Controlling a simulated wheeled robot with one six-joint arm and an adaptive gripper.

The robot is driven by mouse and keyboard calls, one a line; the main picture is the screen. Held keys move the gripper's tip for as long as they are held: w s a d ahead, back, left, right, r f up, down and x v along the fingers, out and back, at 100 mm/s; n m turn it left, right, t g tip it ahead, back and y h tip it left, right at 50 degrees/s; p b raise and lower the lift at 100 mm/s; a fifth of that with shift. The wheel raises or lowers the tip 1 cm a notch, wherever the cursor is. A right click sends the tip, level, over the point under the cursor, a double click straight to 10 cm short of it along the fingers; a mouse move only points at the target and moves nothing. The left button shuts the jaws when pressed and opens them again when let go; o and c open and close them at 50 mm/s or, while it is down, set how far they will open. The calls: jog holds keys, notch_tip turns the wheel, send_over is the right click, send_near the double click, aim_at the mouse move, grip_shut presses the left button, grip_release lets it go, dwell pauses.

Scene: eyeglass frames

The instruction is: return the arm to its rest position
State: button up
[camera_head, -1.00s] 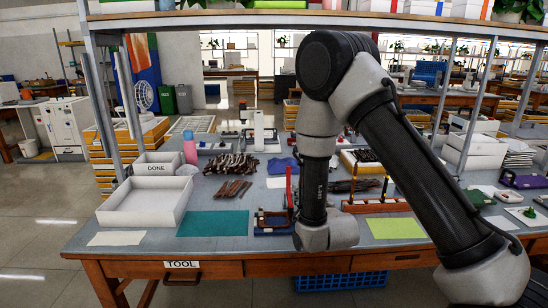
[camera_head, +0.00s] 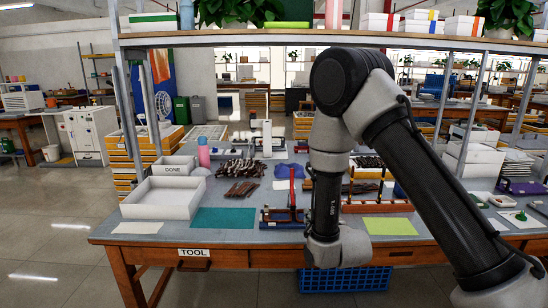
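My arm (camera_head: 324,175) reaches in from the lower right, bends at an elbow at the top, and hangs down in front of the workbench (camera_head: 245,237). Its lower end (camera_head: 340,247) is at the bench's front edge, above a blue crate. My gripper's fingers do not show, so I cannot see whether it holds anything. A red-and-blue clamp fixture (camera_head: 285,215) stands on the bench just left of the arm. Part of the bench behind the arm is hidden.
A white tray (camera_head: 130,212) and a DONE box (camera_head: 172,171) sit at the bench's left. A teal mat (camera_head: 222,218) and a yellow-green mat (camera_head: 390,227) lie near the front. A shelf (camera_head: 230,39) spans above. A blue crate (camera_head: 345,281) is under the bench. Open floor lies left.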

jog(key=s+d+f+n+g+h, duration=0.1)
jog(key=s+d+f+g+h, duration=0.1)
jog(key=s+f+g, duration=0.9)
jog(key=s+d+r+m, duration=0.1)
jog(key=s+d+r, duration=0.6)
jog(key=r, duration=0.4)
jog(key=s+d+r+m, duration=0.1)
jog(key=s+d+r, duration=0.6)
jog(key=r, duration=0.5)
jog(key=s+d+r+m+h, duration=0.1)
jog(key=s+d+r, duration=0.6)
jog(key=s+r, duration=0.2)
notch_tip(320, 180, up, 2)
jog(key=shift+r+t, duration=0.2)
jog(key=shift+t, duration=0.2)
jog(key=shift+w+a, duration=0.1)
jog(key=shift+w, duration=0.05)
